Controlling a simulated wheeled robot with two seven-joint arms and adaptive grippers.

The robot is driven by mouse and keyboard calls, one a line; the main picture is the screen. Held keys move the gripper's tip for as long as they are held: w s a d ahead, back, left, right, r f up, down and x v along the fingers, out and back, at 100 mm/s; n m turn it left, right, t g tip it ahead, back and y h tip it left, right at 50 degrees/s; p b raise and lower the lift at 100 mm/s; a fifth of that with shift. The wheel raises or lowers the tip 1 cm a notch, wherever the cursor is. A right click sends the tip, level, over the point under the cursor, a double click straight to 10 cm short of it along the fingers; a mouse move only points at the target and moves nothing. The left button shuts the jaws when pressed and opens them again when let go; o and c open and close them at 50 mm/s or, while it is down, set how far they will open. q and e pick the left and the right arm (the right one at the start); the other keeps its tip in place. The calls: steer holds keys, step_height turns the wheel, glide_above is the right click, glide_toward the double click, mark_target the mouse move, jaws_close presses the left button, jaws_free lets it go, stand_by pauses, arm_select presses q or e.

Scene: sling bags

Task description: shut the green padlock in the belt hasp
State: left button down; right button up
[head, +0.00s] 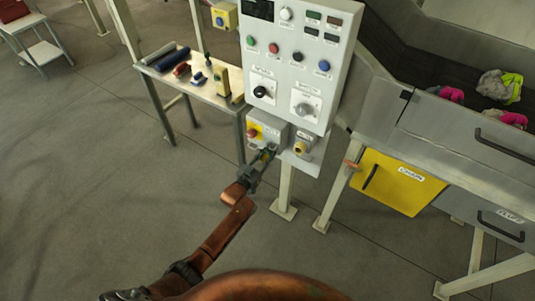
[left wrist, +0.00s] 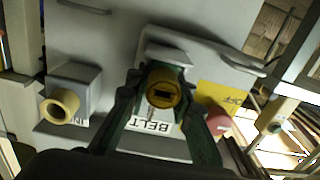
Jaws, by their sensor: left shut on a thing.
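My left gripper (head: 267,156) is at the front of the small grey belt switch box (head: 281,131) under the control panel. It is shut on the padlock, whose round brass-yellow end with a dark slot (left wrist: 162,93) faces the left wrist camera between the fingertips. A little green (head: 269,153) shows between the fingers in the head view. A grey metal piece (left wrist: 167,54), perhaps the hasp, lies just beyond the padlock. The shackle is hidden, so I cannot tell whether it passes through the hasp or is closed. My right gripper is out of view.
A red knob (head: 253,133) on a yellow plate sits beside the padlock. A second box with a brass ring (head: 300,147) is to the right. The control panel (head: 300,60) is above. A side table (head: 183,64) with tools stands left; a yellow door (head: 390,183) is right.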

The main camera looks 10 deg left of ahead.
arm_select(q)
steer(key=c, duration=1.6)
jaws_free()
steer(key=o, duration=0.6)
steer(key=shift+o, duration=0.2)
steer(key=shift+s, duration=0.1)
steer(key=shift+p+v, duration=0.7)
steer(key=shift+v, duration=0.25)
steer(key=p+v, duration=0.2)
steer(key=v, duration=0.3)
steer(key=shift+p, duration=0.35)
